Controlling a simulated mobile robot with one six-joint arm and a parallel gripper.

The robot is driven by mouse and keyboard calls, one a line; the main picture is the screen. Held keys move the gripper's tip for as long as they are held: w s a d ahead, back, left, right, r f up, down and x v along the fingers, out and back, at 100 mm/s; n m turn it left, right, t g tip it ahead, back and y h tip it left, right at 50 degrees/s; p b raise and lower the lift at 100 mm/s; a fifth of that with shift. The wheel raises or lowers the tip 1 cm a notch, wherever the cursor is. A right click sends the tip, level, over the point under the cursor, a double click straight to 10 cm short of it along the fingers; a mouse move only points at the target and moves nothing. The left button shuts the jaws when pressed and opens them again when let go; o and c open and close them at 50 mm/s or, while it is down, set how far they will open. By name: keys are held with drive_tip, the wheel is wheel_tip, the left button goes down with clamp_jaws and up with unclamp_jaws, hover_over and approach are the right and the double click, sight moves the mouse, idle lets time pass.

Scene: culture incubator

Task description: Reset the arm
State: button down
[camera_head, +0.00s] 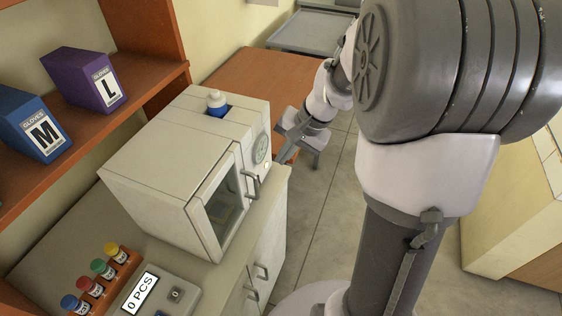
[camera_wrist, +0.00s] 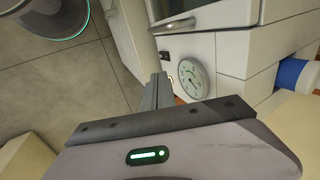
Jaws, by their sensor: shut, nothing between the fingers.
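My gripper (camera_head: 287,131) is at the end of my arm, just right of the white incubator (camera_head: 165,165). In the wrist view my gripper (camera_wrist: 162,82) shows its narrow fingers together, with nothing between them. The fingers appear close to the incubator's round dial (camera_wrist: 190,80), but I cannot tell whether they touch it. The incubator's glass door (camera_head: 224,203) looks shut, with a grey handle (camera_head: 252,186). My upper arm fills the right of the head view.
Several colored-cap vials and a counter (camera_head: 145,290) reading "0 PCS" are at lower left. Glove boxes (camera_head: 88,80) stand on the shelf. Open floor (camera_head: 325,205) lies right of the cabinet.

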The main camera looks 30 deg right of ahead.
drive_tip(key=shift+r, duration=0.5)
drive_tip(key=shift+s+d, duration=0.1)
drive_tip(key=s+a+r+n+t+b, duration=0.1)
drive_tip(key=s+a+r+n, duration=0.2)
drive_tip(key=s+a, duration=0.5)
drive_tip(key=s+a+r+n+h+b, duration=0.1)
drive_tip(key=s+a+r+n, duration=0.2)
drive_tip(key=s+a, duration=0.6)
drive_tip(key=shift+r+t, duration=0.4)
drive_tip(key=shift+r, duration=0.05)
